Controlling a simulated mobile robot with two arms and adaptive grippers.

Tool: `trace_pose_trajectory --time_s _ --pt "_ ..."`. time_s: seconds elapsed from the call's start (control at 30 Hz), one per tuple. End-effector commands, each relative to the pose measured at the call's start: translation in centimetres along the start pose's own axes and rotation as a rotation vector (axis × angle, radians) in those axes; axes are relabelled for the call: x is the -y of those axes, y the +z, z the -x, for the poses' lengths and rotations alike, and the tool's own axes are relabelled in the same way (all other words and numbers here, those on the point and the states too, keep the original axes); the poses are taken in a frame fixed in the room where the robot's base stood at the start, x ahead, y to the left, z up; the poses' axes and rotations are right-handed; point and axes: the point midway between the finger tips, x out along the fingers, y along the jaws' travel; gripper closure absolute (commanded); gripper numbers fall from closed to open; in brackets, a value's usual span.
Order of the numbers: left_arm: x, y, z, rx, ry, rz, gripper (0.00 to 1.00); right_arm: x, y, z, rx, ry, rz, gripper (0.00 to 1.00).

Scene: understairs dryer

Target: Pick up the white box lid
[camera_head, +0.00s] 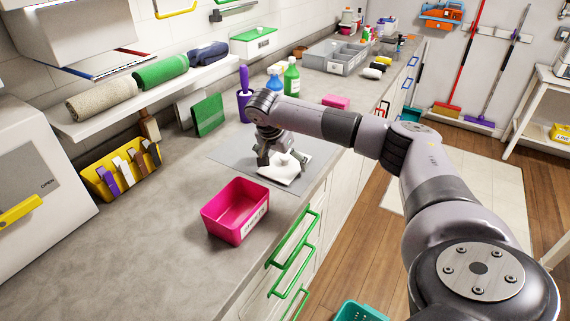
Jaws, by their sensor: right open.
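The white box lid (288,172) lies on a grey mat (232,158) on the counter and has a small raised knob on top. My right gripper (279,161) points down over the lid with its fingers open, one to the left of the knob and one near it on the right. I cannot tell whether the fingers touch the lid. My left gripper does not show.
An open pink bin (236,212) stands in front of the mat near the counter edge. A purple holder (244,104), a blue bottle (275,82) and a green bottle (292,78) stand behind. A pink box (335,101) lies farther back.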

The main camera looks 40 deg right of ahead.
Motion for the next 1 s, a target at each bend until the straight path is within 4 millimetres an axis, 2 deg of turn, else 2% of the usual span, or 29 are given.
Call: trace_pose_trajectory --time_s 0.07,0.87,1.0 --pt "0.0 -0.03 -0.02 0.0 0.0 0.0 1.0 0.01 0.02 0.01 0.0 0.0 0.0 0.0" --pt "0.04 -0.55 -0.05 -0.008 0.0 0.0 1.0 -0.15 0.12 -0.16 0.001 0.006 0.002 0.53" --pt "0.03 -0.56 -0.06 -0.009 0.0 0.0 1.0 -0.23 0.17 -0.27 0.002 0.009 0.002 0.56"
